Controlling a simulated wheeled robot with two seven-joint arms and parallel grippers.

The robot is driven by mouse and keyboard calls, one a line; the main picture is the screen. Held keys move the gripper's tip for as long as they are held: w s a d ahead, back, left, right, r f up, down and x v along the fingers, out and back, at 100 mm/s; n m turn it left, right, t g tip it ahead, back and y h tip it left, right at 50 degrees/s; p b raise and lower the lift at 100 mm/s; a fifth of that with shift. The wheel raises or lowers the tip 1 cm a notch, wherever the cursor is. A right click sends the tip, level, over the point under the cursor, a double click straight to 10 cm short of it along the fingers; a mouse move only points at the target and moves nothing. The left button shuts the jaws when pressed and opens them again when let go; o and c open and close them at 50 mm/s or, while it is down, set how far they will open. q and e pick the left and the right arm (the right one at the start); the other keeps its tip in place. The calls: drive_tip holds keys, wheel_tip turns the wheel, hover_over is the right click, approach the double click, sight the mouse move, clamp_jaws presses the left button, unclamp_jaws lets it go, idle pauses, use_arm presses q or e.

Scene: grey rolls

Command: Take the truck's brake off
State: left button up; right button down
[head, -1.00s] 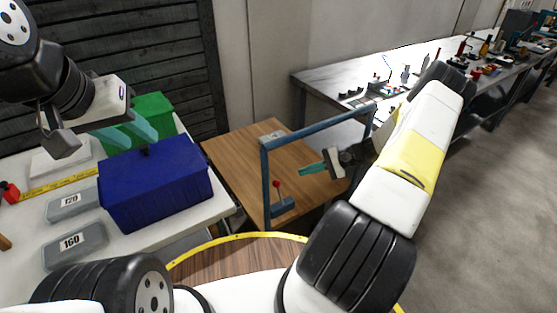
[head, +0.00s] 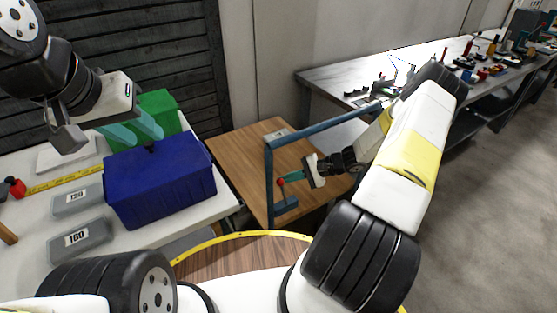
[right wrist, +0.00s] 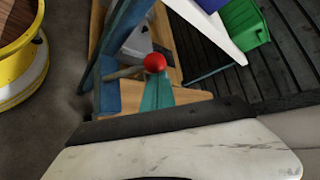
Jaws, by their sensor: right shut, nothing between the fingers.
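The truck has a wooden deck (head: 238,150) and a blue tube handle frame (head: 320,130). Its brake lever stands at the foot of the frame's near post, with a red ball knob (head: 280,182) on top; the knob also shows in the right wrist view (right wrist: 155,62). My right gripper (head: 287,179) is shut and empty, its teal fingertips right at the knob. In the right wrist view the fingers (right wrist: 157,88) point at the knob; I cannot tell whether they touch it. My left gripper (head: 138,130) is open and empty, above the left table near the bins.
A white table (head: 215,212) on the left holds a blue bin (head: 160,185), a green bin (head: 158,105) and grey boxes labelled with numbers. A long workbench (head: 330,82) with tools runs along the wall. Open floor (head: 480,200) lies to the right.

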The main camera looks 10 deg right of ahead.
sight(283, 183)
idle(0.4)
drive_tip(key=shift+s+d+r+t, duration=0.1)
drive_tip(key=shift+s+r+t, duration=0.1)
drive_tip(key=shift+t, duration=0.1)
drive_tip(key=shift+s+n+y, duration=0.1)
drive_tip(key=shift+n+y, duration=0.2)
drive_tip(key=s+n+t+y, duration=0.1)
drive_tip(key=s+d+n+t+y, duration=0.1)
drive_tip(key=s+r+n+t+y, duration=0.1)
drive_tip(key=shift+s+d, duration=0.2)
drive_tip(key=shift+s, duration=0.2)
drive_tip(key=shift+s+d+f+n+t+y, duration=0.15)
drive_tip(key=shift+s+d+n+y, duration=0.1)
drive_tip(key=shift+s+n+y, duration=0.3)
drive_tip(key=shift+s+d+f+n+t+y, duration=0.1)
drive_tip(key=shift+s+d+n+t+y, duration=0.1)
drive_tip(key=shift+s+n+y, duration=0.35)
drive_tip(key=shift+s+d+f+n+t+y, duration=0.15)
drive_tip(key=shift+s+d+n+y, duration=0.15)
drive_tip(key=shift+s+n, duration=0.4)
drive_tip(key=shift+s, duration=0.2)
